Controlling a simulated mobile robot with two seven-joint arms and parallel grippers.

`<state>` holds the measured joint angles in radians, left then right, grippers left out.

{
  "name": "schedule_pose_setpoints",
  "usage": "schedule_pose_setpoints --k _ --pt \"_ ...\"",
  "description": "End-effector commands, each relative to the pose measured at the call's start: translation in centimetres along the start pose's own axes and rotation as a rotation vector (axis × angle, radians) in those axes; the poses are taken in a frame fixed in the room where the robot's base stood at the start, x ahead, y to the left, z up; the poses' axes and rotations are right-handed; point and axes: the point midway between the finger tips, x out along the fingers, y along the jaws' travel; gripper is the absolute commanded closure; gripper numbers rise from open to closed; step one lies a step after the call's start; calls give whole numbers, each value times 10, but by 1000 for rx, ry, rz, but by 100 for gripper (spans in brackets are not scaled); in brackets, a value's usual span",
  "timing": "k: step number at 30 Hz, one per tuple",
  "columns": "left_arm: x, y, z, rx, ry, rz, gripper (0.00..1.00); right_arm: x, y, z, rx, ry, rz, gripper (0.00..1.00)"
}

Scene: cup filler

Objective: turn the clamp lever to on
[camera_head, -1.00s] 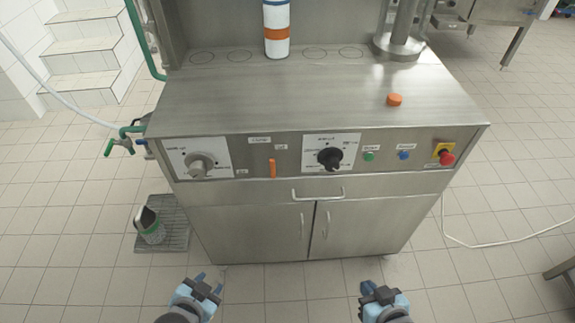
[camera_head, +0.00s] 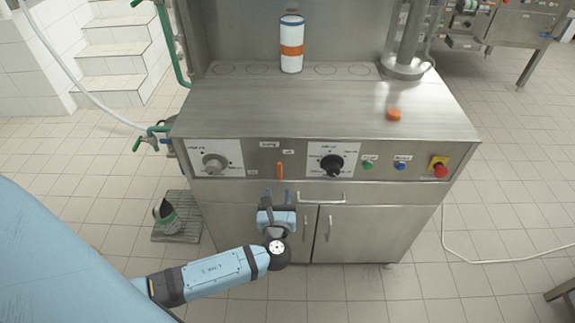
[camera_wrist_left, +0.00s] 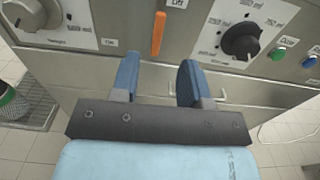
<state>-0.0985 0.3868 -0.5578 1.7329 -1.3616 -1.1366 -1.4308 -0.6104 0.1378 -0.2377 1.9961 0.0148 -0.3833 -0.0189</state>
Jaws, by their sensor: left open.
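The clamp lever (camera_head: 280,170) is a small orange bar on the front panel of the steel machine, between two dials. It stands upright, with a small label above it. In the left wrist view the lever (camera_wrist_left: 158,33) is ahead of the fingers, beyond their tips. My left gripper (camera_head: 278,196) is open and empty, just below the lever and apart from it. In the left wrist view its two blue fingers (camera_wrist_left: 158,78) are spread, with the lever in line with the gap. My right gripper is out of view.
A grey dial (camera_head: 214,164) is left of the lever and a black dial (camera_head: 332,164) is right. Green (camera_head: 368,165), blue (camera_head: 399,165) and red (camera_head: 440,170) buttons are farther right. A drawer handle (camera_head: 321,200) sits close by, right of my left gripper.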

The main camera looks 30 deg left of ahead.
Motion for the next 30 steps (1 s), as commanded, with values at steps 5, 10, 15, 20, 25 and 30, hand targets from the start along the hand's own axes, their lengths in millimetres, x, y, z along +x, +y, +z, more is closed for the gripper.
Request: schedule_pose_setpoints --k 5,10,15,20,25,30 --pt "40 0 2 -1 -3 2 58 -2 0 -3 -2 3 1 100" --pt "76 0 1 -1 -2 1 58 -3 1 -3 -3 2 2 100" --pt "102 0 1 -3 0 1 58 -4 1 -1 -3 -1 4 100" --pt "114 0 0 -4 2 -1 58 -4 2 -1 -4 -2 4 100" --pt "117 0 0 -4 2 -1 58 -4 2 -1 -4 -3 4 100" --pt "117 0 0 -4 2 -1 61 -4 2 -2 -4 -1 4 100"
